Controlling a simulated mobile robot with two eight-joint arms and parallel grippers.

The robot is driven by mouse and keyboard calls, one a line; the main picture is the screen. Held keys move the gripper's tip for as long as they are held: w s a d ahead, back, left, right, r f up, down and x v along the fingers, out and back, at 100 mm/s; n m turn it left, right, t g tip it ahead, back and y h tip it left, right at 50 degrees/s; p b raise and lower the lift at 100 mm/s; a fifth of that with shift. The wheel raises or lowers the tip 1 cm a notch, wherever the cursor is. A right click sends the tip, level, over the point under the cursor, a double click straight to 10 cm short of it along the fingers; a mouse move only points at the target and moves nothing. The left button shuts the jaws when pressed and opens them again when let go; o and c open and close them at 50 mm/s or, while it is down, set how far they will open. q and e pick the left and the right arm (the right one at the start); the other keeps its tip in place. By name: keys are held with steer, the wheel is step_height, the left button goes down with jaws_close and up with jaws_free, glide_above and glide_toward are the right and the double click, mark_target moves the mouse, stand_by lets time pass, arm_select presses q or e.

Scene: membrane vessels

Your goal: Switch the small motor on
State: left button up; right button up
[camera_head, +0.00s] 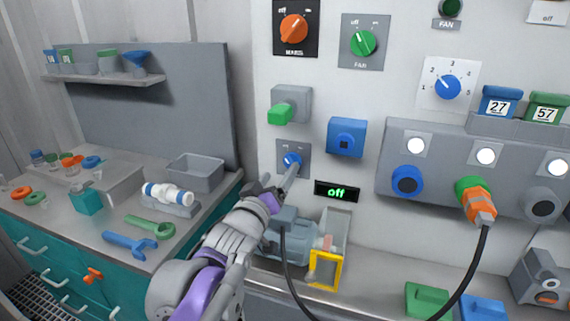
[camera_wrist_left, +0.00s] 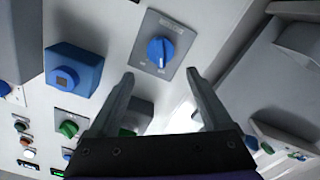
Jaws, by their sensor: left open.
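A small blue rotary knob (camera_head: 292,160) sits on a grey plate on the white wall panel. In the left wrist view the blue knob (camera_wrist_left: 160,51) shows just beyond my fingertips, with a white pointer mark; the plate lettering is too small to read. My left gripper (camera_head: 291,174) is in front of the knob's plate. In the wrist view the left gripper (camera_wrist_left: 161,76) is open and empty, its fingers apart on either side below the knob. A display (camera_head: 337,192) reads "off" in green. A grey-blue motor (camera_head: 285,242) stands on the bench below, partly hidden by my arm.
A black cable hangs from an orange plug (camera_head: 477,201). A yellow frame (camera_head: 326,268) stands beside the motor.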

mark_target(287, 160)
arm_select(q)
steer(key=x, duration=0.6)
steer(key=shift+w, duration=0.25)
jaws_close()
steer(key=shift+r+m+p, duration=0.15)
steer(key=shift+m+p, duration=0.3)
steer(key=shift+m, duration=0.15)
steer(key=m+p, duration=0.1)
steer(key=m, duration=0.1)
steer(key=m+p, duration=0.4)
steer(key=shift+s+d+r, duration=0.1)
steer(key=shift+s+d, duration=0.05)
steer(key=shift+d, duration=0.2)
steer(key=m+p, duration=0.3)
steer(key=shift+d, duration=0.15)
steer(key=shift+d+f+m+p, duration=0.1)
steer(key=shift+f+m+p, duration=0.15)
steer(key=shift+m+p, duration=0.4)
steer(key=shift+s+m, duration=0.1)
steer(key=shift+m, duration=0.25)
